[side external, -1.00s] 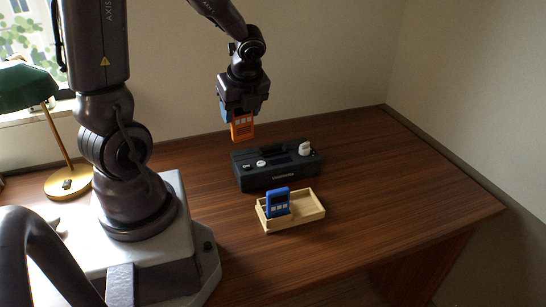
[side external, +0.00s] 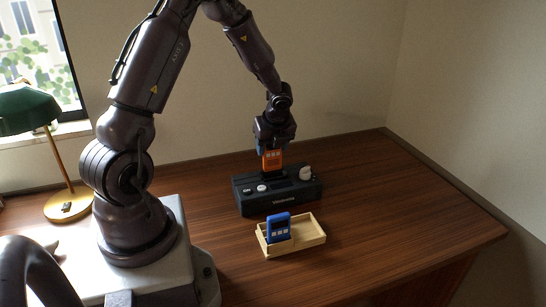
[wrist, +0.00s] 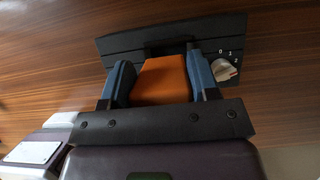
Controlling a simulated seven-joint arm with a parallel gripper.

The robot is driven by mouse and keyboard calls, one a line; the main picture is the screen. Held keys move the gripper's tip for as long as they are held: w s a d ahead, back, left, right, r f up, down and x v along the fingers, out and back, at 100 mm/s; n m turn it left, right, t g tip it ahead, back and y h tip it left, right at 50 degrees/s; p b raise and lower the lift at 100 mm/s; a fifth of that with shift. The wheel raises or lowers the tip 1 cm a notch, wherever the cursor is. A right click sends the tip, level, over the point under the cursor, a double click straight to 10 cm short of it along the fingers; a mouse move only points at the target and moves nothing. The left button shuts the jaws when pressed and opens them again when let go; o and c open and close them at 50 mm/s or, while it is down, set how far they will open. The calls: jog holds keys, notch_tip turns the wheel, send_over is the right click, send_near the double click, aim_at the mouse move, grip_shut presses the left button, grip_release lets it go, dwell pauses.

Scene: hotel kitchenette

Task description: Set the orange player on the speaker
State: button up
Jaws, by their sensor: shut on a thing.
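My gripper (side external: 272,152) is shut on the orange player (side external: 272,160), which hangs upright between the fingers. The player also shows in the wrist view (wrist: 163,80), with a blue finger pad on each side. The speaker (side external: 262,200) is a dark box with knobs on top, standing on the desk. The player is over the speaker's top, towards its back middle. I cannot tell whether its lower edge touches the speaker. In the wrist view, the speaker (wrist: 120,45) lies behind the player, with a numbered dial (wrist: 224,70) at right.
A blue player (side external: 278,226) stands in the left part of a light wooden tray (side external: 310,240) in front of the speaker. A green lamp (side external: 30,108) stands at the left. The desk right of the speaker is clear.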

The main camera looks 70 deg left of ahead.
aim_at(273, 157)
jog(key=shift+w+a+f, duration=0.15)
jog(key=shift+w+f, duration=0.05)
jog(key=shift+f, duration=0.8)
jog(key=shift+w+a+f, duration=0.1)
jog(key=shift+w+f, duration=0.05)
jog(key=shift+f, duration=0.85)
jog(key=shift+f, duration=0.15)
jog(key=o, duration=1)
jog(key=shift+c, duration=0.2)
